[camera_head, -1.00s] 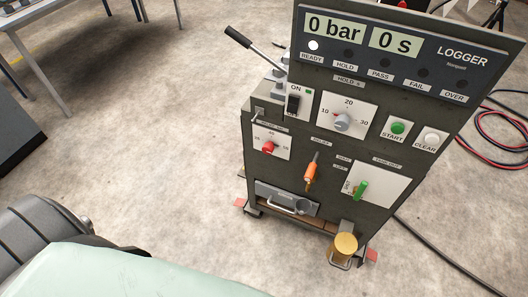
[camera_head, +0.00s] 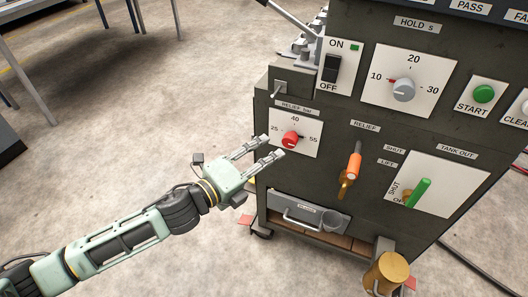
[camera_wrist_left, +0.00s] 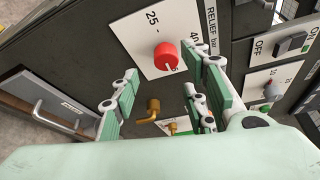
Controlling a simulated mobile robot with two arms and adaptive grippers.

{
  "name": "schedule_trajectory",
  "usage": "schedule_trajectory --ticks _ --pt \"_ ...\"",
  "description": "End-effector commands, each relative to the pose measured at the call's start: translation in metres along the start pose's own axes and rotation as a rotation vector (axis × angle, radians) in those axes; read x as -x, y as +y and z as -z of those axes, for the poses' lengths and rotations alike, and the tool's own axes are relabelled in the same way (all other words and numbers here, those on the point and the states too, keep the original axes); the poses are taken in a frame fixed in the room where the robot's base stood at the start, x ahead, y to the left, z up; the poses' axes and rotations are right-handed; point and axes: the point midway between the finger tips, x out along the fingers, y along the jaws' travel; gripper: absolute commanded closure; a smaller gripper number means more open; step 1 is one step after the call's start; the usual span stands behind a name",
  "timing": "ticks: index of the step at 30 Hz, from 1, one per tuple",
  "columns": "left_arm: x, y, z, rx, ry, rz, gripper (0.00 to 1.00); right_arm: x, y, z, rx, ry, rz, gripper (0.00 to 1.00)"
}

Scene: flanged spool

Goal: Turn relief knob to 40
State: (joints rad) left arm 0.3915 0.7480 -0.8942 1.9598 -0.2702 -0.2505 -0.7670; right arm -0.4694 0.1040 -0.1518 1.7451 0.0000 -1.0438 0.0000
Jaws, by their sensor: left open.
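The red relief knob (camera_head: 291,138) sits on a white plate (camera_head: 308,153) marked 25, 40 and 55, low on the left of the dark cabinet. In the left wrist view the knob (camera_wrist_left: 166,56) shows between and beyond the fingertips, with the 25 mark clear and the 40 partly covered. I cannot tell which mark the knob points to. My left gripper (camera_head: 272,147) is open, its fingers reaching toward the knob from the lower left. The fingers (camera_wrist_left: 163,68) look apart from the knob and hold nothing. My right gripper is not in view.
An orange-handled relief lever (camera_head: 354,165) is right of the knob, with a green lever (camera_head: 419,192) beyond. A small toggle (camera_head: 279,88) sits above the plate. A drawer handle (camera_head: 301,219) and a brass cylinder (camera_head: 387,273) are below.

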Motion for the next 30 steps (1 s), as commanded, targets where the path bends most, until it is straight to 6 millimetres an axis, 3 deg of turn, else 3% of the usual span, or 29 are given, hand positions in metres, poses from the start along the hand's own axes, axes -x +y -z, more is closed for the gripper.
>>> schedule_trajectory --ticks 15,27,30 --pt "-0.068 -0.003 0.002 -0.006 0.003 0.006 0.59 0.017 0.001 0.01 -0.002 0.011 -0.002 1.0" --pt "-0.077 -0.003 0.001 -0.005 0.003 0.004 0.59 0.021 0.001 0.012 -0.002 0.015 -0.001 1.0" --pt "-0.076 -0.003 0.001 -0.005 0.003 0.005 0.68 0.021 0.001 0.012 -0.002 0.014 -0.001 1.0"
